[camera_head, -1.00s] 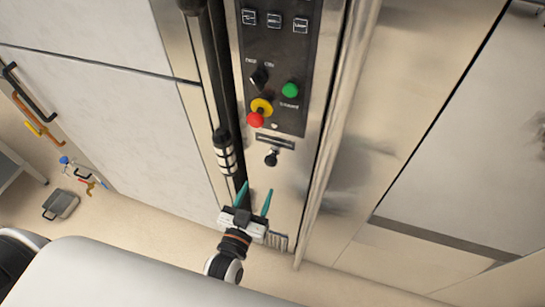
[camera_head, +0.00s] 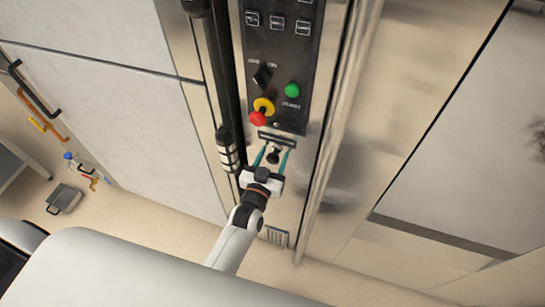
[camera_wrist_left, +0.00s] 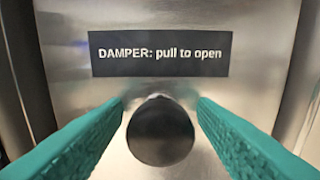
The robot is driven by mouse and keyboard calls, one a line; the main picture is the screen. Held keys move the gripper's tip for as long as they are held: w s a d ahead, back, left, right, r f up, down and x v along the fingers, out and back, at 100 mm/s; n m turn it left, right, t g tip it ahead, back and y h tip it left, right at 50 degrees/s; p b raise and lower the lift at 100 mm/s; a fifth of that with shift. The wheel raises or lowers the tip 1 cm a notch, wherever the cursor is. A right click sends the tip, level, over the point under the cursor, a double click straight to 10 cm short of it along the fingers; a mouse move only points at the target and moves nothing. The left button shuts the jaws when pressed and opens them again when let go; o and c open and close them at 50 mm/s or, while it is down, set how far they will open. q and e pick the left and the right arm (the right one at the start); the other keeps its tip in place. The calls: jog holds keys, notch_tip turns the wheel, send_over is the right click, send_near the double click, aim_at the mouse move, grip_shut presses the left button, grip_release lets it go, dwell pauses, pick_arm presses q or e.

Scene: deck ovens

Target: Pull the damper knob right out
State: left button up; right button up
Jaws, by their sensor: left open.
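The damper knob (camera_head: 273,156) is a small round black knob on the steel panel, below the red button. It also shows large in the left wrist view (camera_wrist_left: 160,131), under a black label (camera_wrist_left: 160,54) reading "DAMPER: pull to open". My left gripper (camera_head: 273,152) is open, with its teal fingers on either side of the knob. In the left wrist view the fingers (camera_wrist_left: 160,112) flank the knob with a visible gap on each side. I cannot tell how far out the knob stands. My right gripper is not in view.
Above the knob is a control panel with a red button (camera_head: 258,118) on a yellow collar, a green button (camera_head: 292,90) and a black switch (camera_head: 262,76). A long dark vertical handle (camera_head: 224,80) runs close on the left. A small vent (camera_head: 276,237) sits below.

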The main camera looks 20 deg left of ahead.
aim_at(271, 161)
pick_arm(q)
grip_shut()
jog(key=s+p, duration=0.2)
jog(key=s, duration=0.3)
jog(key=shift+s, duration=0.2)
jog(key=shift+w+f, duration=0.1)
jog(key=shift+f, duration=0.05)
grip_release()
jog(key=shift+s+a, duration=0.1)
jog(key=shift+s, duration=0.1)
jog(key=shift+s, duration=0.1)
